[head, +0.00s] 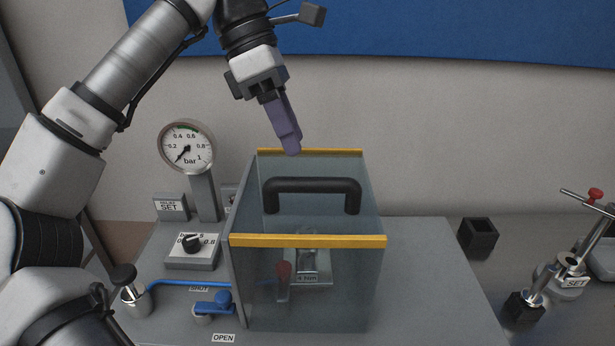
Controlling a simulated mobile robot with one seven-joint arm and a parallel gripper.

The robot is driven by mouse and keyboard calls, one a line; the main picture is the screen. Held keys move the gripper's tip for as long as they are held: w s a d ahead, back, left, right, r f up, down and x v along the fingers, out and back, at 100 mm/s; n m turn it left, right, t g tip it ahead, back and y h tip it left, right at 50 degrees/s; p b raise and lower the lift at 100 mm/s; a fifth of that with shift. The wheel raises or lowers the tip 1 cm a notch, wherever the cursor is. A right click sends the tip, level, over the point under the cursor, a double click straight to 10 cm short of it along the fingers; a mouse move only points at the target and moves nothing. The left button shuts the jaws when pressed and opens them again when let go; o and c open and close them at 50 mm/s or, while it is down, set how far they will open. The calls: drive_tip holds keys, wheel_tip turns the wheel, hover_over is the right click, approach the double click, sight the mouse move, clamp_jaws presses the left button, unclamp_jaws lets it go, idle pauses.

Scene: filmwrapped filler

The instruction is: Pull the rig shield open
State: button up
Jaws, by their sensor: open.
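The rig shield (310,285) is a clear tinted box-like cover with yellow strips (308,241) along its upper edges, in the middle of the head view. It stands closed over a fixture on the grey rig. A black bar handle (312,186) shows at the shield's upper part. My gripper (292,150) is above the shield's far yellow edge, pointing down, apart from the handle and holding nothing visible. Its fingers are seen nearly edge-on, so the gap between them is hidden. A red-tipped lever (283,270) shows through the shield.
A pressure gauge (187,146) stands left of the shield, above a black knob (191,242). A blue valve handle (215,303) and a black-capped plunger (125,275) are at front left. A black square holder (478,237) and a red-handled clamp (595,195) are at right.

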sight(310, 178)
drive_tip(key=x, duration=0.6)
drive_tip(key=shift+d+f, duration=0.2)
drive_tip(key=shift+f, duration=0.1)
clamp_jaws()
